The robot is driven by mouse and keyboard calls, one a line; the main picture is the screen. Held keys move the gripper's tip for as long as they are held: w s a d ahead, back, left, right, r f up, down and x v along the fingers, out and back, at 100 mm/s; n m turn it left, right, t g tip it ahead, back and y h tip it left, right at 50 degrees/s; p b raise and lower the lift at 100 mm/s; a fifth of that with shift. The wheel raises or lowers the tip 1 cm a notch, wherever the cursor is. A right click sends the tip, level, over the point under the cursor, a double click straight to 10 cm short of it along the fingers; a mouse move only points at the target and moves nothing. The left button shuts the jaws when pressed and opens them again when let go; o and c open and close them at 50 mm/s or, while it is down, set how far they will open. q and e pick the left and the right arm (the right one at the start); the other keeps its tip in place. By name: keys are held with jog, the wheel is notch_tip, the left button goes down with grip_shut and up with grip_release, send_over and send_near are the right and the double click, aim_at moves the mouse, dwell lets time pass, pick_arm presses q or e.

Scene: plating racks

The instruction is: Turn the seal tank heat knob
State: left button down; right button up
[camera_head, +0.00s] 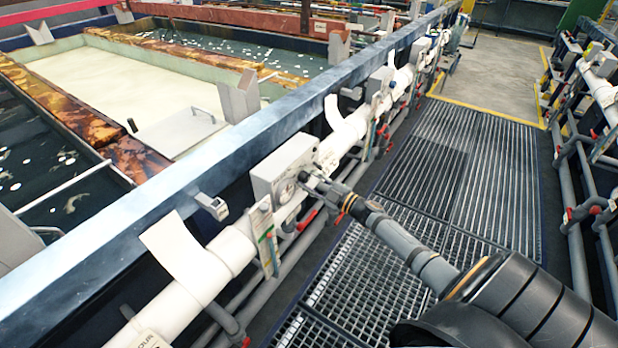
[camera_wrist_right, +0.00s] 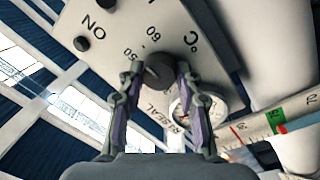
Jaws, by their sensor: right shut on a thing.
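The seal tank heat knob (camera_wrist_right: 158,72) is a small dark round knob on a light grey control box (camera_wrist_right: 110,28). In the wrist view the box bears the markings ON, 50, 60, °C and SEAL. My right gripper (camera_wrist_right: 156,84) has a finger on each side of the knob and is shut on it. In the head view the same box (camera_head: 283,165) is mounted on the tank's side rail, with my right gripper (camera_head: 306,182) at its front face. The knob itself is hidden there behind the gripper. My left gripper is not in view.
A white pipe (camera_head: 205,268) with red-handled valves runs along the tank beside the box. The grated walkway (camera_head: 470,165) is clear on the right.

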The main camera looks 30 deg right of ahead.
jog(key=shift+f+m, duration=0.1)
jog(key=shift+m, duration=0.3)
jog(key=o, duration=1.2)
jog(key=shift+c, duration=0.2)
jog(key=shift+s, duration=0.1)
jog(key=v, duration=1.2)
